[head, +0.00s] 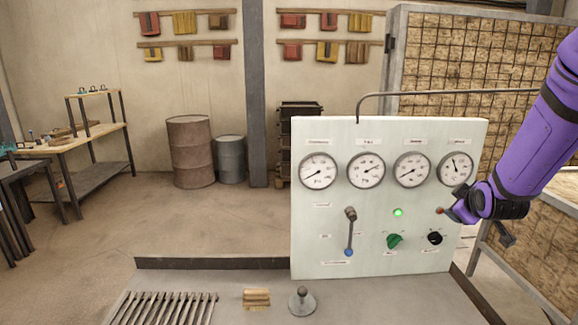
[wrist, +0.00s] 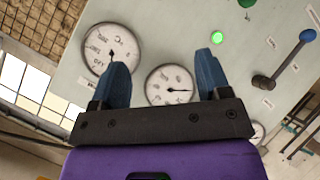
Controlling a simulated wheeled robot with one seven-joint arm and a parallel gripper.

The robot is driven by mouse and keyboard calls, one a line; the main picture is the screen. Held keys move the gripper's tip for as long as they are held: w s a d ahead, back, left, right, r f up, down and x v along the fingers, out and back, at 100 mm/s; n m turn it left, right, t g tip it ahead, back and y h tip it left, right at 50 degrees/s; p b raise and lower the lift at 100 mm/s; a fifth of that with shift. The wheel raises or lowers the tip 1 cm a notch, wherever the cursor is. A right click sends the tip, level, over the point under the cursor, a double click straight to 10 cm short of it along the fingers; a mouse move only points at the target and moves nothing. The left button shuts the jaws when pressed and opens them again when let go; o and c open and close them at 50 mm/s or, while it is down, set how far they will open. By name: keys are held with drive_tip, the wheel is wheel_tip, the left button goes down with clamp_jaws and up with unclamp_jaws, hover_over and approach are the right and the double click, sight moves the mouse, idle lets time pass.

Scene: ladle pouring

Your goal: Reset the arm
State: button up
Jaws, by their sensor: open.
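My purple arm (head: 510,150) comes in from the upper right of the head view. My gripper (wrist: 162,62) shows in the wrist view with two blue fingers spread wide and nothing between them. In the head view it is at the right side of the pale control panel (head: 320,262), in front of it below the rightmost gauge. I cannot tell whether a fingertip touches the panel. A small reddish knob (head: 440,210) shows just left of the fingers. The lever (head: 349,233) hangs down, its blue knob (head: 348,252) at the bottom.
The panel carries several gauges (head: 366,170), a lit green lamp (head: 398,212), a green knob (head: 394,241) and a black knob (head: 435,238). A wooden brush-like block (head: 257,298) and a grey knobbed piece (head: 302,301) are on the bench before it. Barrels (head: 190,150) stand behind.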

drive_tip(key=s+a+r+m+g+y, duration=0.1)
drive_tip(key=s+a+r, duration=0.3)
drive_tip(key=s, duration=0.6)
drive_tip(key=s+a+r+m+g+y, duration=0.1)
drive_tip(key=s+a+r+m+g, duration=0.2)
drive_tip(key=s, duration=0.8)
drive_tip(key=s+a+r+m+g+y, duration=0.1)
drive_tip(key=s+a+r+m+g, duration=0.1)
drive_tip(key=s+a+r, duration=0.4)
drive_tip(key=s+m, duration=0.1)
drive_tip(key=s, duration=0.4)
drive_tip(key=shift+r, duration=0.35)
